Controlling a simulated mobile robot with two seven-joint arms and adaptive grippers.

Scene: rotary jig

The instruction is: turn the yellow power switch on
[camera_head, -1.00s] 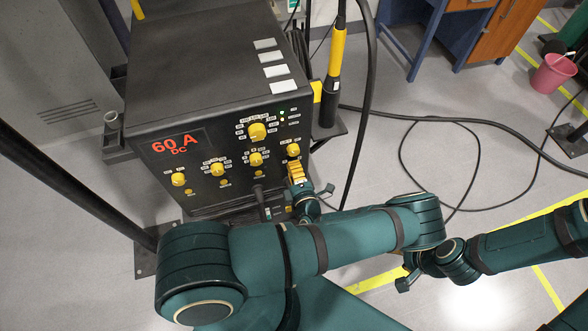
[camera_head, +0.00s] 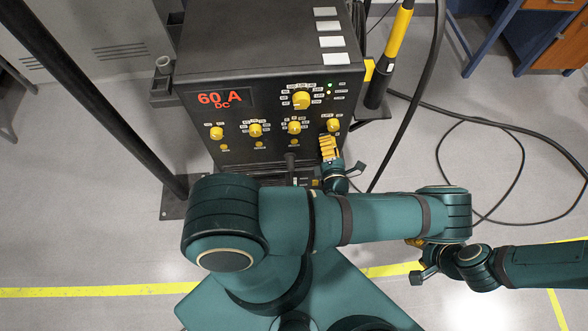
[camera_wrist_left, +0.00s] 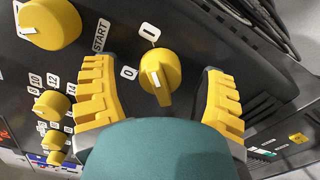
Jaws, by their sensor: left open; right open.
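The yellow power switch (camera_wrist_left: 160,75) is a round knob with a grip bar, between labels 0 and I in the left wrist view. It also shows in the head view at the right of the machine's front panel (camera_head: 333,124). I cannot tell for certain which label its white mark points to. My left gripper (camera_head: 329,144) is in front of the panel just below the switch; its open yellow fingers (camera_wrist_left: 160,95) stand on both sides of the switch, apart from it. My right gripper (camera_head: 416,262) is open, low at right, away from the machine, and partly hidden by my arm.
Other yellow knobs, such as the large one (camera_head: 302,101), sit close by. A torch with a yellow handle (camera_head: 396,40) stands at the right side. Black cables (camera_head: 470,121) lie on the otherwise open floor.

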